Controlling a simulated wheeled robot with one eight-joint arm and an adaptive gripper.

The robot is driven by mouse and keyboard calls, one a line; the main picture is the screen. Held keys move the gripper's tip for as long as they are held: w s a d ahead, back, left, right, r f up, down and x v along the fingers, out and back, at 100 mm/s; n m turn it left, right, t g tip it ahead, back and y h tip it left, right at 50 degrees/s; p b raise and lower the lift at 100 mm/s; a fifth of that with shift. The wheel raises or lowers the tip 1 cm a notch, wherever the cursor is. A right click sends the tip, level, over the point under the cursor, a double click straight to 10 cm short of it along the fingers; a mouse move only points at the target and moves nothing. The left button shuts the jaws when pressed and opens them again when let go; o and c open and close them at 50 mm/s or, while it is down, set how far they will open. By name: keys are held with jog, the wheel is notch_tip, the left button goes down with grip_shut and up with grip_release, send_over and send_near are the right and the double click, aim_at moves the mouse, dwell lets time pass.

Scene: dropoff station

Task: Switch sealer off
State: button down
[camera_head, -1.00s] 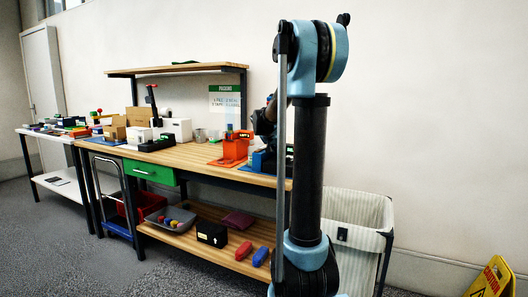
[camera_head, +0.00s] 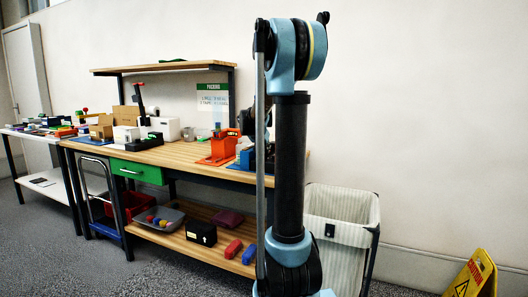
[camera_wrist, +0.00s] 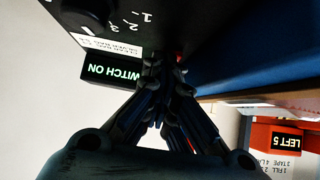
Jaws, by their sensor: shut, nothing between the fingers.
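The sealer is a black unit with white dial numbers on its face; its body (camera_wrist: 215,22) fills the top of the wrist view. In the head view the sealer's blue mat area (camera_head: 242,160) is mostly behind my arm, and my gripper is hidden there.
An orange device (camera_head: 221,150) stands just left of the sealer on the wooden bench (camera_head: 180,156). Its display (camera_wrist: 287,139) reads "LEFT 5" in the wrist view. A striped bin (camera_head: 340,225) stands right of the bench, and a yellow caution sign (camera_head: 470,280) on the floor.

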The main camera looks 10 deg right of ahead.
jog(key=shift+w+d+r, duration=0.1)
jog(key=shift+w+d, duration=0.1)
jog(key=shift+w, duration=0.05)
jog(key=shift+r, duration=0.4)
jog(key=r, duration=0.2)
jog(key=s+a+r, duration=0.1)
jog(key=shift+r, duration=0.3)
jog(key=s+a+f+v, duration=0.1)
jog(key=v, duration=0.7)
jog(key=s+a+f+n+g+y, duration=0.2)
jog(key=s+f, duration=0.7)
jog(key=s, duration=0.5)
jog(key=s+a+f+n+g+y, duration=0.1)
jog(key=s+f+n+y, duration=0.1)
jog(key=s+f, duration=0.8)
jog(key=s+a+f+n+g+y, duration=0.1)
jog(key=s+a+f+n+g, duration=0.1)
jog(key=s+f, duration=0.7)
jog(key=s+n, duration=0.1)
jog(key=s, duration=0.7)
jog(key=shift+s+a+f+n+g+y, duration=0.2)
jog(key=shift+s+a+n+g+y, duration=0.1)
jog(key=shift+n+y, duration=0.1)
